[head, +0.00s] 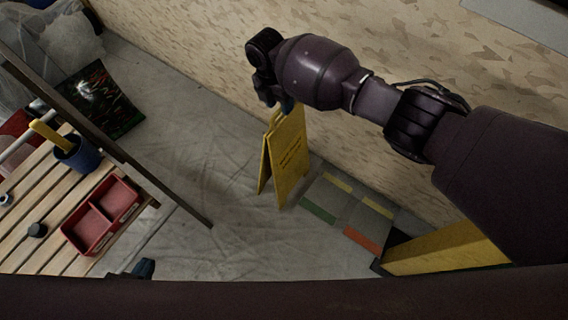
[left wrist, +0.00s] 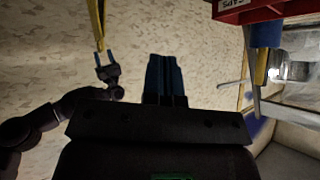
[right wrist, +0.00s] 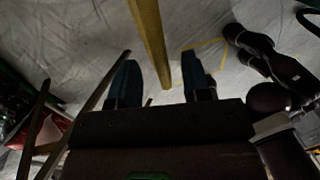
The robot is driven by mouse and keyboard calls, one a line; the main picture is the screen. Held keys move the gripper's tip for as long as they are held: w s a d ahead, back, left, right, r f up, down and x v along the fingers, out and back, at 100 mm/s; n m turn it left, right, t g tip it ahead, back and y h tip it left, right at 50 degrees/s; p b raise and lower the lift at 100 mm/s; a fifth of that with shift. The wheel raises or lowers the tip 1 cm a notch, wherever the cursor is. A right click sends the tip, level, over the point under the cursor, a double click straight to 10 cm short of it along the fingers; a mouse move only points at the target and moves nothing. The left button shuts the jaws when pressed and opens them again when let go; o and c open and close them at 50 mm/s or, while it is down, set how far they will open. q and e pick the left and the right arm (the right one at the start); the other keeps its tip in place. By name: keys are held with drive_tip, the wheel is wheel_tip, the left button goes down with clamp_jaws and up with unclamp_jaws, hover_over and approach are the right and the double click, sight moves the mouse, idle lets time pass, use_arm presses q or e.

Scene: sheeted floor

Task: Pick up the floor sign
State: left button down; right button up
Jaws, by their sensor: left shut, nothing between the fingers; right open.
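The yellow floor sign (head: 287,155) stands upright on the grey floor, its two panels spread like an A. My right gripper (head: 286,105) is at its top edge, reaching down from the right. In the right wrist view the open right fingers (right wrist: 159,62) have the sign's narrow yellow edge (right wrist: 150,40) between them, with a gap visible at least on the right side. The left wrist view also shows the sign (left wrist: 97,22) beside the right gripper (left wrist: 107,70). My left gripper (head: 143,268) is low near the slatted table, shut and empty; its fingers (left wrist: 163,78) are together.
A slatted wooden table (head: 40,225) at the left holds a red two-part tray (head: 104,215) and a blue cup (head: 77,153). A patterned wall (head: 205,55) runs close behind the sign. Coloured floor markings (head: 338,205) and a yellow-sided box (head: 440,250) lie right of it.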

sight(282, 119)
drive_tip(key=f, duration=0.3)
drive_tip(key=f+b, duration=0.1)
drive_tip(key=shift+s+d+f, duration=0.15)
drive_tip(key=shift+s+d, duration=0.2)
drive_tip(key=shift+d, duration=0.05)
drive_tip(key=shift+r, duration=0.2)
clamp_jaws()
drive_tip(key=shift+f, duration=0.1)
idle(0.6)
